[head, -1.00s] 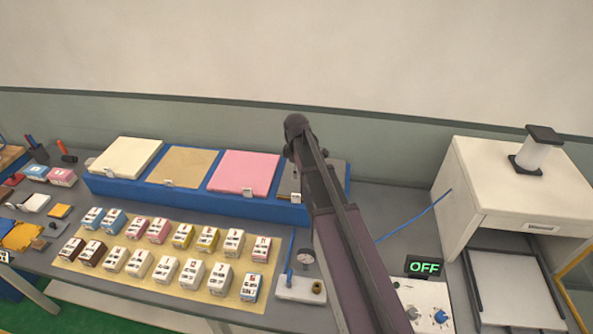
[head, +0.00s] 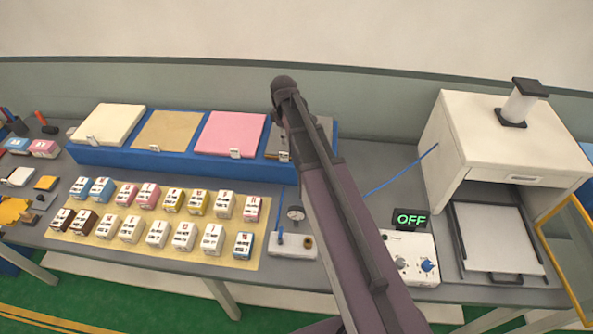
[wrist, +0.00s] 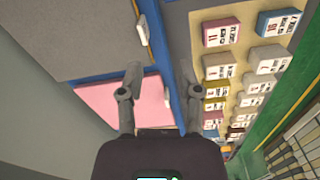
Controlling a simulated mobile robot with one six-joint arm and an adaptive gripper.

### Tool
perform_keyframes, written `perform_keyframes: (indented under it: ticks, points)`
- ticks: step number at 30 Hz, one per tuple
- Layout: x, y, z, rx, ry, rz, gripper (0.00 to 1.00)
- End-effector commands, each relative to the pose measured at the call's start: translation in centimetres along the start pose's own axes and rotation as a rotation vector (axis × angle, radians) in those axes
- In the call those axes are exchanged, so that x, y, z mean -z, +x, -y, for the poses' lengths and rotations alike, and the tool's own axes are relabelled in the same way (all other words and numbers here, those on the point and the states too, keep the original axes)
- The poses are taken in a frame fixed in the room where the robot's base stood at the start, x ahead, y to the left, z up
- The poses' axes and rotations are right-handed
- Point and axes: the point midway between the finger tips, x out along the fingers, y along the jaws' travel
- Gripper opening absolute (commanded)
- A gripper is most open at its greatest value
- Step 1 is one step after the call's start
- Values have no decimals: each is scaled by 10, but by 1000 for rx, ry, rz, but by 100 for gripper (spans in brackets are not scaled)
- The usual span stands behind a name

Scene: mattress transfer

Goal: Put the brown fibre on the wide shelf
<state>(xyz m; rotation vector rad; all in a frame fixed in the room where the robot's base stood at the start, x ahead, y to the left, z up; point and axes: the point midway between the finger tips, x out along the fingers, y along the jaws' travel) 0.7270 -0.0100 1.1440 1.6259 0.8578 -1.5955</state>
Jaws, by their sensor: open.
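The brown fibre appears to be the tan slab (head: 172,132), lying flat second from the left on a long blue stand (head: 115,158) in the head view. It does not show clearly in the wrist view. My gripper (wrist: 157,68) is open and empty in the wrist view, its fingers apart above the stand's edge and a pink slab (wrist: 108,101). In the head view my arm hides most of the gripper, over the stand's right end by a dark grey slab (head: 318,133). I cannot tell which surface is the wide shelf.
A white slab (head: 107,124) is also on the stand. Several small labelled boxes (head: 128,229) stand in front on a yellow mat. A white press machine (head: 475,125) with an open front is at the right, beside a control box reading OFF (head: 411,219).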

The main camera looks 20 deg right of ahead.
Motion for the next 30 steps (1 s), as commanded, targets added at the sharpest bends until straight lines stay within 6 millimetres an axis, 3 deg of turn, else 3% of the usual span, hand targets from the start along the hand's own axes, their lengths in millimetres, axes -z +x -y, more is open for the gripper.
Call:
perform_keyframes:
  ticks: [1,18,24,30]
  points:
    - [-8,0,15,2,50,0,45]
    - [-78,-4,136,19,783,12,45]
    - [-92,-5,159,22,950,17,45]
    - [-95,-5,165,23,1002,19,45]
